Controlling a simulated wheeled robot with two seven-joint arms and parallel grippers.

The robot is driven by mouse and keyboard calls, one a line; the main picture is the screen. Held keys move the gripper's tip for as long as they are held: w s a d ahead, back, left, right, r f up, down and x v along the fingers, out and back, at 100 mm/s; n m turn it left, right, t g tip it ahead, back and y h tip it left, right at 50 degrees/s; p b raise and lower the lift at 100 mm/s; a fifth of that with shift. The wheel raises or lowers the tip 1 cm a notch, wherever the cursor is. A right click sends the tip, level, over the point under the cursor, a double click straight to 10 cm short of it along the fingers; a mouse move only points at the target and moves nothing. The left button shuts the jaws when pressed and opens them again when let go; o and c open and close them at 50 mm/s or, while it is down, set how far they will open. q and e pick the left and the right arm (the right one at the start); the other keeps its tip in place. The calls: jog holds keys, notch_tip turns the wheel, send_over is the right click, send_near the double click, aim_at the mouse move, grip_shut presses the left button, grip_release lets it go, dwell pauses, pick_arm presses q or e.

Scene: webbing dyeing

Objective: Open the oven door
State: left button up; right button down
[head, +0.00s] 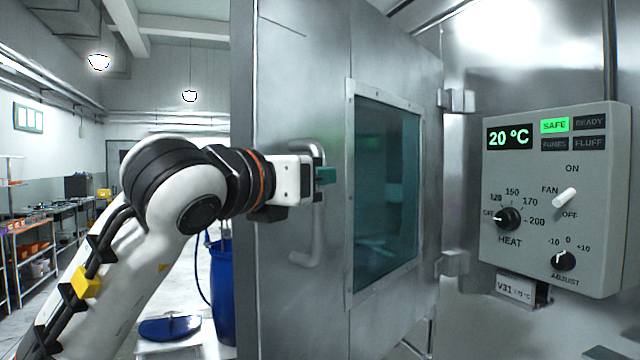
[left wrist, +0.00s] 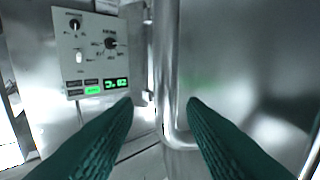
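The oven door (head: 385,55) is a tall metal door with a dark teal window (head: 388,190). It is hinged at its right side in the head view. A vertical metal handle (head: 308,250) is fixed near its left edge. The handle also shows as a bar in the left wrist view (left wrist: 169,70). My left gripper (head: 325,175) is at the upper part of the handle. In the left wrist view its green fingers (left wrist: 160,102) are apart, with the bar between them and gaps visible at both sides. My right gripper is not in view.
A grey control box (head: 555,200) showing 20 °C and a green SAFE light is right of the door. It also shows upside down in the left wrist view (left wrist: 92,50). A blue barrel (head: 222,295) stands left of the door. Shelves (head: 35,245) stand farther left.

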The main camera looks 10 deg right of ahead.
pick_arm(q)
jog(key=b+v, duration=0.2)
jog(key=v, duration=0.6)
